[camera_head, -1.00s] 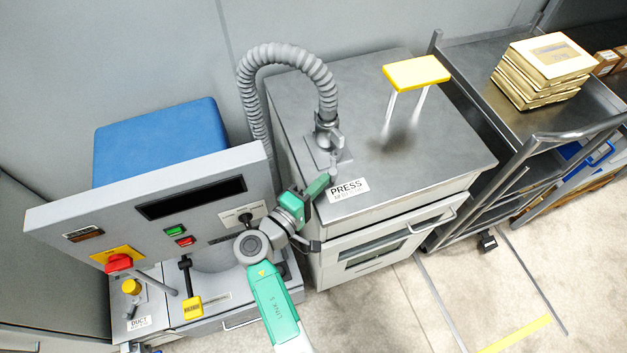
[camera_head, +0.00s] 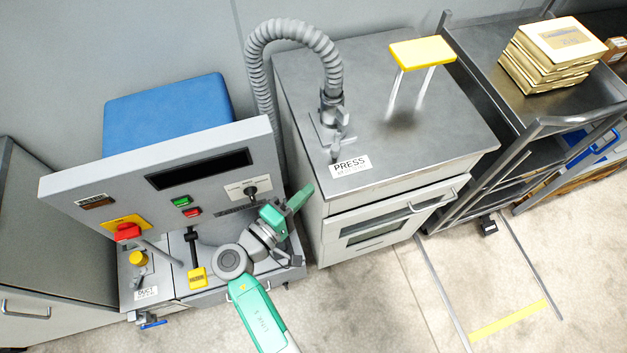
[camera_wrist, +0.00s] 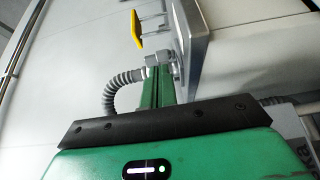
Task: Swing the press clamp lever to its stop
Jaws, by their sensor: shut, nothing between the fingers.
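The press clamp (camera_head: 333,108) is a grey metal fitting at the end of the ribbed hose, on the cabinet top behind the PRESS label (camera_head: 350,166). Its small grey lever (camera_head: 336,153) points toward the front edge, beside the label. My gripper (camera_head: 305,193) is shut and empty, with green fingers. It is left of the cabinet's front corner, apart from the lever and lower in the picture. In the wrist view the shut fingers (camera_wrist: 158,80) point toward the fitting (camera_wrist: 160,62); the lever is too small to make out there.
A grey control panel (camera_head: 215,165) with buttons and a red knob stands left, close behind my gripper. The ribbed hose (camera_head: 290,35) arches over the cabinet (camera_head: 440,135). A yellow-topped handle (camera_head: 422,53) rises from the cabinet top. A metal cart (camera_head: 545,105) stands right.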

